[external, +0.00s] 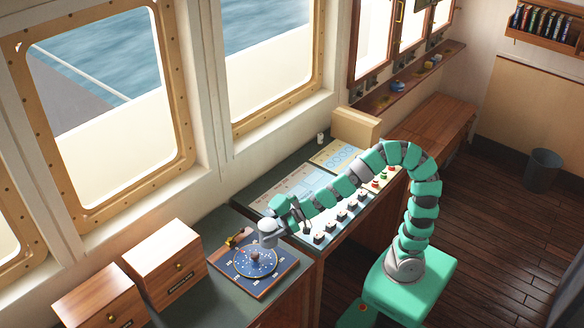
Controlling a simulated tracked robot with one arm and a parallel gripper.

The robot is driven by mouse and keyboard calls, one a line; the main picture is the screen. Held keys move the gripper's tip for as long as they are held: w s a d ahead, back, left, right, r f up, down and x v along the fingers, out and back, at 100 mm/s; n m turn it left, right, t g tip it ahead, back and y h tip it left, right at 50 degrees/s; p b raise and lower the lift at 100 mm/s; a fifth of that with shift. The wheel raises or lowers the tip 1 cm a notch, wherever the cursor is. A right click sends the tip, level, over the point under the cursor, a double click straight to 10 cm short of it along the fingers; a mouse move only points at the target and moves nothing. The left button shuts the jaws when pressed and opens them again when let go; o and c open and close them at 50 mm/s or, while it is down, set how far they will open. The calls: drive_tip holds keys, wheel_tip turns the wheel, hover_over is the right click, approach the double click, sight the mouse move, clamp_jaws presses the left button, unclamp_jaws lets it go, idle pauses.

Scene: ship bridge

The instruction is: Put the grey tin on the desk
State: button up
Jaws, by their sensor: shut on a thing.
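The grey tin (267,227) is a small pale-grey round piece at the end of my arm, above the upper part of the blue board with a round dial. My gripper (272,219) is shut on it; the fingers are small and partly hidden by the tin and arm. The tin seems raised above the board, but the exact gap cannot be told. The desk (220,297) is the dark green top at the lower middle, with the board and wooden drawer boxes on it.
A console with buttons (338,212) lies under my arm. Bare desk shows in front of the board.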

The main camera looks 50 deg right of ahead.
drive_tip(key=s+a+n+g+y+p, duration=0.1)
drive_tip(key=s+a+n+g+p, duration=0.15)
drive_tip(key=s+a, duration=1)
drive_tip(key=shift+t, duration=0.35)
drive_tip(key=f, duration=0.1)
drive_tip(key=w+a+f, duration=0.1)
drive_tip(key=f, duration=0.3)
drive_tip(key=shift+w+a+f, duration=0.1)
drive_tip(key=shift+w+a, duration=0.05)
drive_tip(key=shift+w, duration=0.05)
drive_tip(key=shift+w+r+b+x, duration=0.25)
drive_tip(key=shift+w+b+x, duration=0.05)
drive_tip(key=shift+x, duration=2.45)
drive_tip(key=shift+w+r+b+x, duration=0.25)
drive_tip(key=shift+w+x, duration=0.1)
drive_tip(key=shift+x, duration=2.4)
drive_tip(key=shift+w+r+b+x, duration=0.25)
drive_tip(key=shift+w+b+x, duration=0.05)
drive_tip(key=shift+x, duration=2.45)
drive_tip(key=shift+f, duration=0.15)
drive_tip(key=o, duration=1.1)
drive_tip(key=shift+o, duration=0.2)
drive_tip(key=shift+r+m, duration=0.2)
drive_tip(key=shift+m, duration=0.05)
drive_tip(key=p+v, duration=0.1)
drive_tip(key=v, duration=1.1)
